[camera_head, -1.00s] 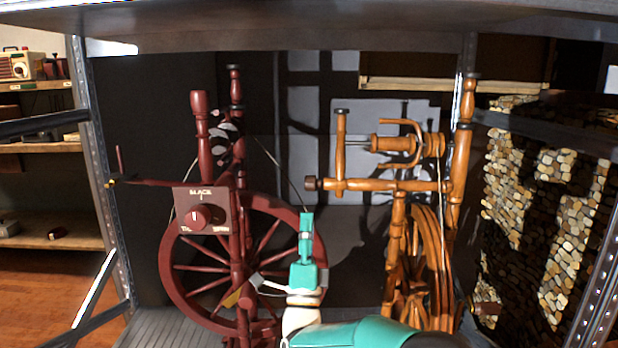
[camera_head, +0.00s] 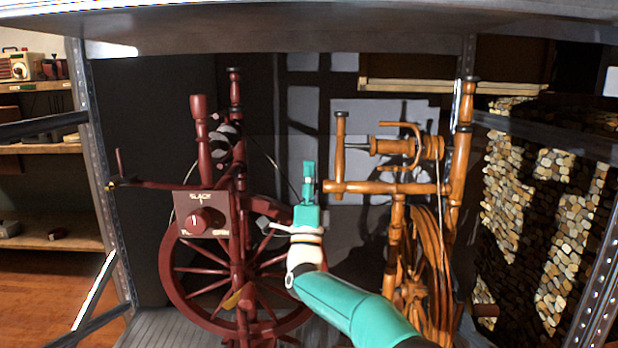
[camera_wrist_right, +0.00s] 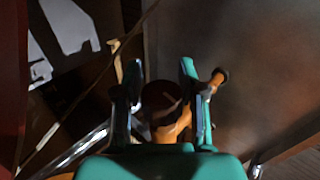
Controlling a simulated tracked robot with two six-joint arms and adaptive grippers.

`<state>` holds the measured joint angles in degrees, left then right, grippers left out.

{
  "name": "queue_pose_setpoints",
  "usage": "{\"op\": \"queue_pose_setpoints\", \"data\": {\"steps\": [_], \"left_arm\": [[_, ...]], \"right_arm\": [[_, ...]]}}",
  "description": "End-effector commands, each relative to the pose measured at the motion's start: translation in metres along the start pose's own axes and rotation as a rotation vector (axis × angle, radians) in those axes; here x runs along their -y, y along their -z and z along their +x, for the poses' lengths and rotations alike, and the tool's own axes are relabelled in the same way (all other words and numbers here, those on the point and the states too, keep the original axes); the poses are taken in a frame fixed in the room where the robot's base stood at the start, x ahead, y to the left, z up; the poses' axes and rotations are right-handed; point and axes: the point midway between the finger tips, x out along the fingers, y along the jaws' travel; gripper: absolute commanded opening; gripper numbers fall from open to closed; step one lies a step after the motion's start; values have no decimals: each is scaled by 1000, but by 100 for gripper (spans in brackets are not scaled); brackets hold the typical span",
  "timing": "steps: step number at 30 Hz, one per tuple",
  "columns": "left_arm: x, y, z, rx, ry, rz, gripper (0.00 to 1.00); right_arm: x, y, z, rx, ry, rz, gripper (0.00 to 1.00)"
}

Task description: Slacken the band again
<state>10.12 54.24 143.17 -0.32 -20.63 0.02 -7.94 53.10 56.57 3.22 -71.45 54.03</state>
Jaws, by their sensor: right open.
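The orange wooden spinning wheel (camera_head: 425,255) stands right of centre in the head view. A dark round knob (camera_wrist_right: 160,96) on a short orange stem shows between the fingers in the right wrist view. My left gripper is out of view.
A dark red spinning wheel (camera_head: 237,250) stands to the left, with a panel (camera_head: 222,208) reading SLACK and a red knob (camera_head: 197,221). A shelf board (camera_head: 300,25) spans overhead. Metal posts (camera_head: 100,170) flank the bay.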

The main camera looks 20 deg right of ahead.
Motion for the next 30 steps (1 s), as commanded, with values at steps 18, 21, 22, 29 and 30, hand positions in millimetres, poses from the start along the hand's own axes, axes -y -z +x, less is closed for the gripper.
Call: {"op": "queue_pose_setpoints", "data": {"steps": [18, 21, 22, 29, 30], "left_arm": [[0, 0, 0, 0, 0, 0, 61], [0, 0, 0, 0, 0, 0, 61], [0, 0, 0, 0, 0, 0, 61], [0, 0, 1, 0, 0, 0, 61], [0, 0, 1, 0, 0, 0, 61]], "right_arm": [[-2, -1, -2, 1, -3, 0, 0], [-2, -1, -2, 2, -9, 0, 0], [-3, -2, -2, 2, -13, 0, 0], [-4, -2, -3, 2, -80, 1, 0], [-5, -2, -3, 3, -100, 1, 0]]}}
